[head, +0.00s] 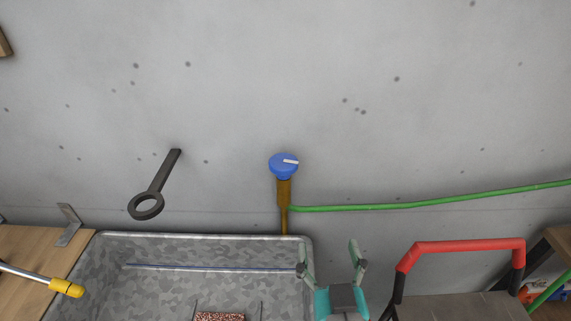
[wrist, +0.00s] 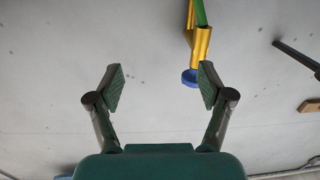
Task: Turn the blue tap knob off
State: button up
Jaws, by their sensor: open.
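In the wrist view the blue knob (wrist: 190,77) hangs below the brass body (wrist: 199,43), near the right fingertip in the picture. My gripper (head: 329,254) is open and empty, below and right of the knob in the head view. Its two green fingers stand wide apart in the wrist view (wrist: 162,84). No contact with the knob shows.
A green hose (head: 420,204) runs right from the tap. A galvanized basin (head: 200,238) lies below. A dark ring-ended bar (head: 158,187) juts from the wall at left. A red-and-black handle (head: 468,246) stands at right. A yellow-tipped tool (head: 66,287) overhangs the basin's left side.

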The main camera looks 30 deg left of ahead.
jog(key=y, duration=0.2)
send_near(285, 172)
jog(key=x, duration=0.2)
jog(key=shift+n, duration=0.3)
jog(key=x, duration=1)
jog(key=shift+w+a+f, duration=0.1)
jog(key=shift+w+a, duration=0.05)
jog(key=shift+w, duration=0.1)
jog(key=shift+c, duration=0.3)
jog(key=c, duration=1.1)
